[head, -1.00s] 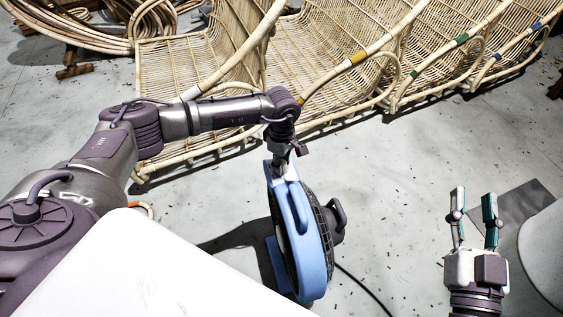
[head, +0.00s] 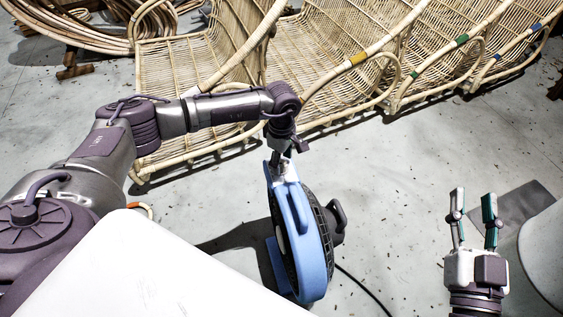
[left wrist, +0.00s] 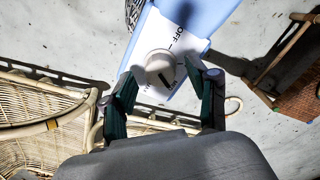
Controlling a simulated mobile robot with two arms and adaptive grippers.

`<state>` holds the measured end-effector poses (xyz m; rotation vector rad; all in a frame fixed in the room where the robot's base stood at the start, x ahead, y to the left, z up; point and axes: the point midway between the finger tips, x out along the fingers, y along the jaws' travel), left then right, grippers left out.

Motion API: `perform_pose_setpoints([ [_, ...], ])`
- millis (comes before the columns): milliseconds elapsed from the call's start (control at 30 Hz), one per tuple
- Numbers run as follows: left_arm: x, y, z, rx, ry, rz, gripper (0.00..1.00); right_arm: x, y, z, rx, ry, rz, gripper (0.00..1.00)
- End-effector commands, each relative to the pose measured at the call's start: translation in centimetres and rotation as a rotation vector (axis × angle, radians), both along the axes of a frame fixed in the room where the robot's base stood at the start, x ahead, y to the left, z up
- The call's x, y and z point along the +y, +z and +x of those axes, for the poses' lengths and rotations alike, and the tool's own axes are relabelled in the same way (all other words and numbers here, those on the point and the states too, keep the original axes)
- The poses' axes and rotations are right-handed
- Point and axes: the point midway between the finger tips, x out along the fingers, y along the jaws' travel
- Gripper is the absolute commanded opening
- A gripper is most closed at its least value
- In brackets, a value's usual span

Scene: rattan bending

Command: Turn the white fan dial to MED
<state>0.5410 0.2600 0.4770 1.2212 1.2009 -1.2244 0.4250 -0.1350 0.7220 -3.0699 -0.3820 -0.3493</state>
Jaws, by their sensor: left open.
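A blue fan (head: 316,250) with a dark grille stands on the floor in the middle of the head view. Its round white dial (left wrist: 160,66) shows in the left wrist view, on a white panel (left wrist: 150,32) with the printed word OFF beside it. A dark mark is on the dial's face; I cannot tell which setting it points to. My left gripper (left wrist: 168,82) is open, with one finger on each side of the dial; contact is unclear. In the head view it is at the fan's top, largely hidden. My right gripper (head: 475,205) is open and empty, off to the right.
Rattan chair frames (head: 335,70) stand in a row behind the fan. Coiled rattan (head: 110,25) lies at the back left. A black cord (head: 365,290) runs along the floor from the fan. The floor (head: 400,190) between fan and right gripper is mostly clear.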

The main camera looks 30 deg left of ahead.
Motion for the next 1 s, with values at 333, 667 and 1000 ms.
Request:
perform_pose_setpoints([
  [333, 0.1, 7.4, 0.1, -0.005, 0.000, 0.000, 0.59, 0.0, 0.0, 0.0, 0.000, -0.001, 0.000, 0.40],
  [667, 0.1, 10.3, 0.1, -0.002, 0.001, 0.001, 0.59, 0.0, 0.0, 0.0, 0.000, -0.001, 0.000, 0.40],
  [1000, 0.1, 10.3, 0.0, -0.002, 0.001, 0.001, 0.59, -0.1, 0.0, 0.0, 0.000, -0.001, 0.000, 0.40],
])
